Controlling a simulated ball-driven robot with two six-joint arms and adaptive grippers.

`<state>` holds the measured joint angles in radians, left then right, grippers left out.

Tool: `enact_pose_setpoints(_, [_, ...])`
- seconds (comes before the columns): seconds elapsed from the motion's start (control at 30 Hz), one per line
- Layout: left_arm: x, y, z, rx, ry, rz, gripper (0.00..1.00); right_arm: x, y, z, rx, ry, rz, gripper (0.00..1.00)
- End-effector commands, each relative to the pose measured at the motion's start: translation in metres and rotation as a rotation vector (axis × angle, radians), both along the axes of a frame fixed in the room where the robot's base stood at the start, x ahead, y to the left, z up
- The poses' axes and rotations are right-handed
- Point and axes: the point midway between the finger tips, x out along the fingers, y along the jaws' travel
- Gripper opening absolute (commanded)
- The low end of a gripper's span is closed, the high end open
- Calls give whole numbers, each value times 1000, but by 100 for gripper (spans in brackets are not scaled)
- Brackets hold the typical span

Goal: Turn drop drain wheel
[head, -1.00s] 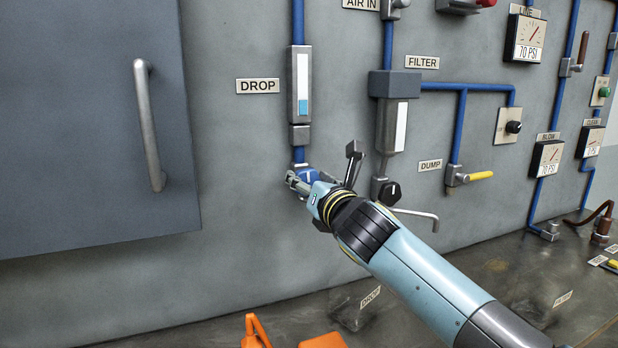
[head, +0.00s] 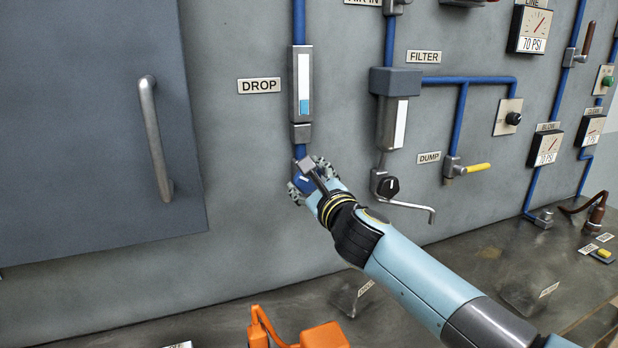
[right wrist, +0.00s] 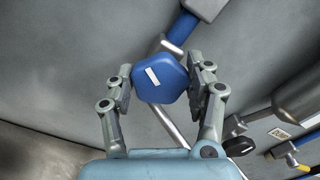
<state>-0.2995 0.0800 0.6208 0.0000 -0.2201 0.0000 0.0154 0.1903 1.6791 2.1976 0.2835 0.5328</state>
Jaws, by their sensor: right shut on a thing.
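The blue drop drain wheel (head: 302,184) sits under the drop pipe, below the sight tube (head: 301,85) with the DROP label (head: 259,86) to its left. A white mark shows on its face, tilted. My right gripper (head: 309,178) is at the wheel, partly covering it. In the right wrist view the blue wheel (right wrist: 160,78) lies between the two fingers of my right gripper (right wrist: 160,85), which are shut on its sides. My left gripper is not in view.
The filter drain's black knob (head: 388,187) and bent outlet pipe (head: 408,208) are close to the right of my arm. A grey door with a handle (head: 155,138) is at left. An orange object (head: 322,336) stands on the counter below.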

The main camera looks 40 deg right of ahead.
Motion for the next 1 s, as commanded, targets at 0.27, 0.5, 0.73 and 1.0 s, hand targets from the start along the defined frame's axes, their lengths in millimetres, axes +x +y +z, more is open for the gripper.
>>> enact_pose_setpoints(0.27, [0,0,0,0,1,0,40,0,1,-1,-253,61,1,21])
enact_pose_setpoints(0.5, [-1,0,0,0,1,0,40,0,1,-1,-473,114,1,21])
enact_pose_setpoints(0.73, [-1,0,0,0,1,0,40,0,2,-2,-684,165,1,21])
enact_pose_setpoints(1.0, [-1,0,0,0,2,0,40,0,2,-3,-900,218,1,21])
